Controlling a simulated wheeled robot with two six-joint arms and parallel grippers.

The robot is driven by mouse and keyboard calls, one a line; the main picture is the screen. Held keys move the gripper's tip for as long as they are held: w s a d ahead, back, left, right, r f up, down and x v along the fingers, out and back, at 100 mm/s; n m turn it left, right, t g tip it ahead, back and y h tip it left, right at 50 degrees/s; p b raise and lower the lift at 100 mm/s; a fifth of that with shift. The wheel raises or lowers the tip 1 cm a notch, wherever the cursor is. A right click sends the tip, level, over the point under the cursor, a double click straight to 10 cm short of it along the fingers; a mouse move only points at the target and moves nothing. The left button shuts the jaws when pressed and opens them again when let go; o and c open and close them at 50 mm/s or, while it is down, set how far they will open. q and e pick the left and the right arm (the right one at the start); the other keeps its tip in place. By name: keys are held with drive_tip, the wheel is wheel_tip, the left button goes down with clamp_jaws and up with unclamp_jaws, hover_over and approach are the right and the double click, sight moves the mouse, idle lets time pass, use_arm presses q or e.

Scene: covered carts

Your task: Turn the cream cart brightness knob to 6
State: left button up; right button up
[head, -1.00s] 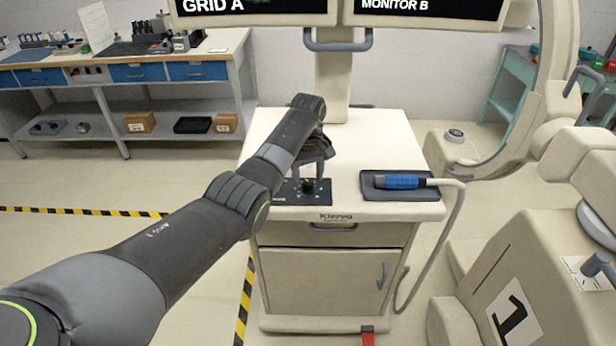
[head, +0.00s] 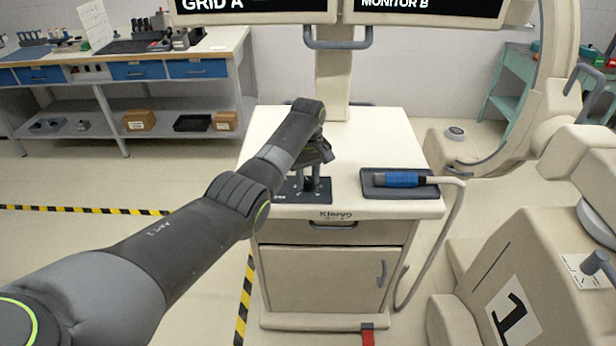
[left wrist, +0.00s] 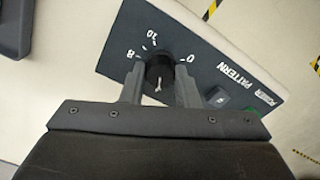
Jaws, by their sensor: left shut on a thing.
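The cream cart (head: 385,135) stands in the middle of the head view. A dark control panel (head: 286,196) lies on its front left top; it also shows in the left wrist view (left wrist: 205,62). My left gripper (head: 317,188) reaches down over the panel. In the left wrist view its fingers (left wrist: 159,88) are shut on the black knob (left wrist: 159,68), one on each side. The marks 0, 8 and 10 show around the knob. Its pale pointer line faces the gripper side; the number there is hidden. The panel reads PATTERN and POWER; no brightness label is visible. My right gripper is out of view.
A blue-handled probe (head: 402,180) with a hose rests on a dark tray (head: 385,192) at the cart's right. Two monitors (head: 430,12) hang above the back. A bulky cream machine (head: 520,275) stands at the right. The left floor is open.

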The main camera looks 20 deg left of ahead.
use_arm(q)
drive_tip(key=shift+r, duration=0.1)
drive_tip(key=shift+r+m+p, duration=0.1)
drive_tip(key=shift+m+p, duration=0.5)
drive_tip(key=shift+m, duration=0.3)
drive_tip(key=m+p, duration=0.1)
drive_tip(key=m, duration=0.1)
drive_tip(key=shift+m, duration=0.3)
drive_tip(key=m+p, duration=0.1)
drive_tip(key=m, duration=0.2)
drive_tip(key=shift+w+m, duration=0.1)
drive_tip(key=shift+m, duration=1.5)
drive_tip(key=o, duration=1)
